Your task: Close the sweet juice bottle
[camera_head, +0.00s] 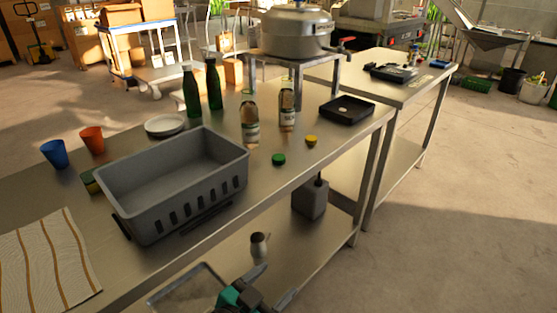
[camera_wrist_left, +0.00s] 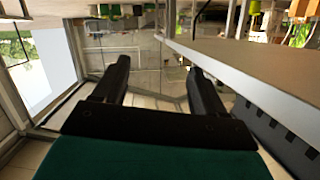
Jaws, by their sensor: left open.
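Two small bottles with pale labels stand upright on the metal table, a left bottle (camera_head: 250,125) and a right bottle (camera_head: 287,107). The labels are too small to read surely, so I cannot tell which is the sweet juice. A green cap (camera_head: 278,159) and a yellow cap (camera_head: 311,140) lie on the table in front of them, apart from the bottles. My left gripper (camera_head: 277,281) is open and empty, low in front of the table edge and well away from bottles and caps. Its two black fingers (camera_wrist_left: 159,67) are spread in the left wrist view. My right gripper is out of view.
A grey crate (camera_head: 127,205) stands left of the caps. Two dark green bottles (camera_head: 191,95), a plate (camera_head: 165,125) and a black tray (camera_head: 347,109) stand around the bottles. The table's front edge and lower shelf lie near my gripper. Table space around the caps is clear.

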